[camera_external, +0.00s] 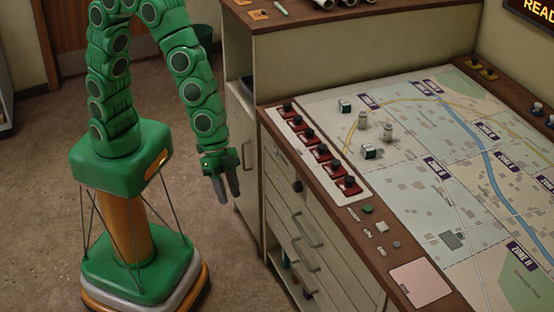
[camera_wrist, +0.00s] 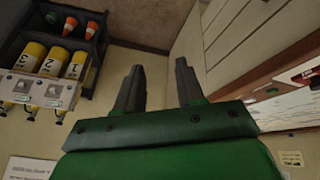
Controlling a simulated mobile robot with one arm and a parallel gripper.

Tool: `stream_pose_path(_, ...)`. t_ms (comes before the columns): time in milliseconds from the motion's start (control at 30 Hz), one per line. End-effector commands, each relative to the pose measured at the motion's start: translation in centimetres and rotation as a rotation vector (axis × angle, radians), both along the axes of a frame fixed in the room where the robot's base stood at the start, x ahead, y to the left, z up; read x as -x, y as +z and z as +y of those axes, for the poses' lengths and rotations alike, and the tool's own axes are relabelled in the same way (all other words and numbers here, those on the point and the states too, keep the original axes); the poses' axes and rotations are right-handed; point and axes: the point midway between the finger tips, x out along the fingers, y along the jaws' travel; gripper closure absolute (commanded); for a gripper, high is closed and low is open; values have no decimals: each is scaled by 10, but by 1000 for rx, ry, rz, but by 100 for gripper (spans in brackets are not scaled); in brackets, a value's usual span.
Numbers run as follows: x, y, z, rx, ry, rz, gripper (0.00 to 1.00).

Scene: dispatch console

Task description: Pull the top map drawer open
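The map console has a cream front (camera_external: 278,205) with several stacked drawers. A dark knob (camera_external: 297,186) sits high on this front, and bar handles (camera_external: 308,231) show lower down. I cannot tell for certain which handle belongs to the top map drawer. My gripper (camera_external: 227,196) hangs fingers-down, left of the console front and apart from it. In the wrist view my gripper (camera_wrist: 158,85) is open and empty, with pale panel fronts (camera_wrist: 225,35) to the right of its fingers.
The console top carries a map (camera_external: 430,160), red switches (camera_external: 318,152) and small blocks. A cabinet door with a handle (camera_external: 247,155) stands behind my gripper. A shelf with numbered yellow cylinders (camera_wrist: 53,62) and orange cones shows in the wrist view.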

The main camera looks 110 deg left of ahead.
Motion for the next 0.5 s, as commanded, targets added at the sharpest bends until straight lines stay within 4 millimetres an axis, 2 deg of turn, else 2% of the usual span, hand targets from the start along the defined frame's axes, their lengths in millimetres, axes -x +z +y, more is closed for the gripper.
stream_pose_path(233, -45, -44, -14, -41, 12, -91, 62)
stream_pose_path(500, -85, -98, -15, -131, 40, -183, 62)
